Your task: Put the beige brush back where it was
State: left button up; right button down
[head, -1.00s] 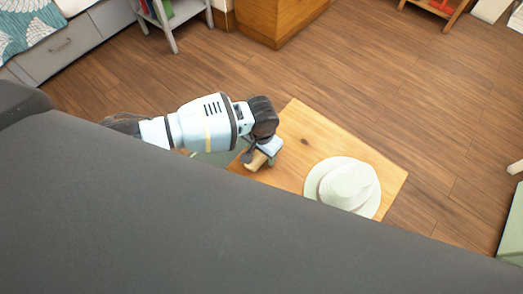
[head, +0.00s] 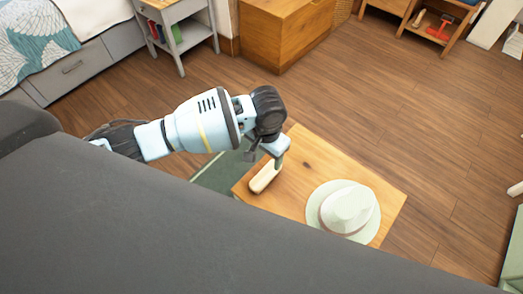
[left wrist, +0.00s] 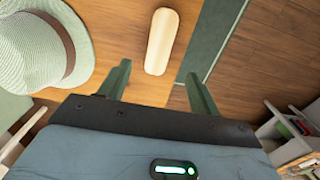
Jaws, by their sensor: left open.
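The beige brush (head: 265,177) lies on the wooden table (head: 318,158), near its left edge. In the left wrist view the brush (left wrist: 161,41) lies just beyond and between my two fingertips, apart from them. My left gripper (head: 267,157) is open and empty, just above and behind the brush. Its two green-grey fingers (left wrist: 158,76) stand wide apart in the left wrist view. My right gripper is in neither view.
A pale hat (head: 347,205) with a band sits on the table to the right of the brush. A green mat (head: 222,176) lies on the floor left of the table. A wooden chest (head: 280,35) and a grey nightstand (head: 183,22) stand at the back. Open floor lies between.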

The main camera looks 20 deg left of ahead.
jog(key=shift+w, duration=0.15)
pick_arm(q)
jog(key=s+d+f+t+h, duration=0.1)
jog(key=s+d+f+h, duration=0.1)
jog(key=s+d, duration=0.1)
jog(key=s+d+f+t+h, duration=0.2)
jog(key=s+d+f, duration=0.1)
jog(key=s, duration=0.3)
jog(key=s+d+f+n+t+h, duration=0.1)
jog(key=s+d+f+h, duration=0.1)
jog(key=s, duration=0.2)
jog(key=shift+s+d+f+t+h, duration=0.2)
jog(key=shift+s+d+t+h, duration=0.1)
jog(key=shift+d+t, duration=0.1)
jog(key=s+a+f+t+y, duration=0.1)
jog(key=s+a+f+y, duration=0.1)
jog(key=s+a, duration=0.5)
jog(key=s+a+f+n+t+y, duration=0.1)
jog(key=s+a+f+t+y, duration=0.1)
jog(key=s+a, duration=0.6)
jog(key=s+f, duration=0.1)
jog(key=s, duration=0.2)
jog(key=shift+f+y, duration=0.3)
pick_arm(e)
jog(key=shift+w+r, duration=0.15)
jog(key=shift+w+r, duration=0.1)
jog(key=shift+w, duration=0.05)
